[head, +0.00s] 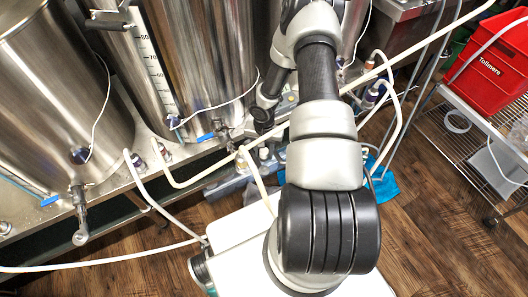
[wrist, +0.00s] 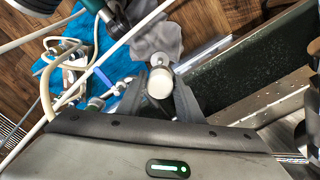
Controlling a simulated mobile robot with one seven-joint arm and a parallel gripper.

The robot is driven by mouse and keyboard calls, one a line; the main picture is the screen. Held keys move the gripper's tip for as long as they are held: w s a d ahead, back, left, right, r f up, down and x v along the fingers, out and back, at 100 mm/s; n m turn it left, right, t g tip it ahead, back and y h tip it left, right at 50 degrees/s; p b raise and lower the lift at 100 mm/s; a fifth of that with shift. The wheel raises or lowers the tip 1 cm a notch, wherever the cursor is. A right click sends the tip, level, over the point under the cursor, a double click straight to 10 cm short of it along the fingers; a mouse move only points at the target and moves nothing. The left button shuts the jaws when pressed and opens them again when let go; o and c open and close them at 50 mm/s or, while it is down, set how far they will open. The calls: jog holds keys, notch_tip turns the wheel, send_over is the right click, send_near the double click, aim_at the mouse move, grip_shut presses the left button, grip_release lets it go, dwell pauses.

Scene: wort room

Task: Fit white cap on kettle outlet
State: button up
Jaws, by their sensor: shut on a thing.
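In the wrist view, the white cap (wrist: 160,83) is a small round white piece held between the two grey fingers of my gripper (wrist: 162,90). The fingers are closed around it, and its round face points toward the camera. In the head view, the fingers and cap cannot be made out behind my arm. The left kettle (head: 62,90) has a steel outlet (head: 80,215) bent downward, with a blue handle. The middle kettle (head: 200,50) has an outlet valve (head: 222,128) with a blue handle, close to my arm. I cannot tell which outlet takes the cap.
White hoses (head: 140,188) loop along the kettle stand and cross near my arm. A red bin (head: 490,65) sits on a wire rack at the right. A blue cloth (wrist: 120,65) lies on the wood floor, below a pump-like fitting (wrist: 72,62). Bare floor shows at lower right.

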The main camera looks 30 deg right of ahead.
aim_at(264, 150)
jog(key=shift+r, duration=0.1)
jog(key=shift+r+p, duration=1.35)
jog(key=shift+r, duration=0.8)
